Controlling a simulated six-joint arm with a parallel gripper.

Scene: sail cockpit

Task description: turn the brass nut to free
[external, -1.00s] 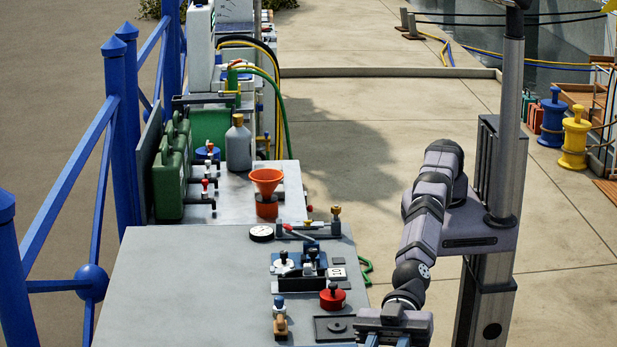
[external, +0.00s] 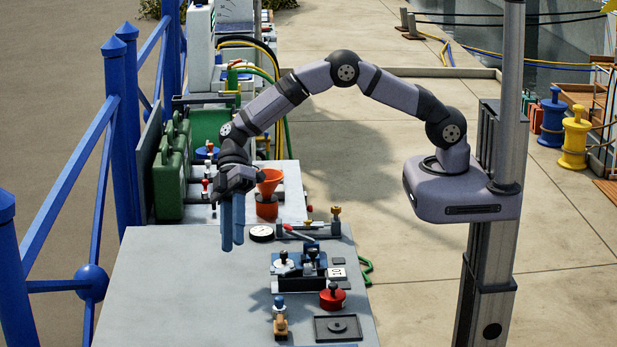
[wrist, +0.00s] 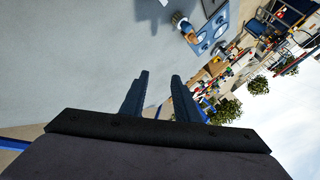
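My gripper (external: 232,246) hangs fingers-down over the left part of the grey bench (external: 170,290). In the wrist view, its two blue fingers (wrist: 160,76) stand apart with nothing between them, so it is open. A small brass-topped fitting (external: 336,212) stands at the bench's far right, by a bar. A brass-orange piece with a blue top (external: 280,325) stands near the front right. I cannot tell which brass piece is the nut. Both are apart from my gripper. A brass-coloured piece (wrist: 182,22) also shows beside a blue plate in the wrist view.
A round gauge (external: 261,233) lies right of my fingers, and an orange funnel (external: 267,182) stands behind. A blue and black clamp fixture (external: 299,265), a red knob (external: 332,296) and a dark square tray (external: 338,328) occupy the right side. The bench's left half is clear.

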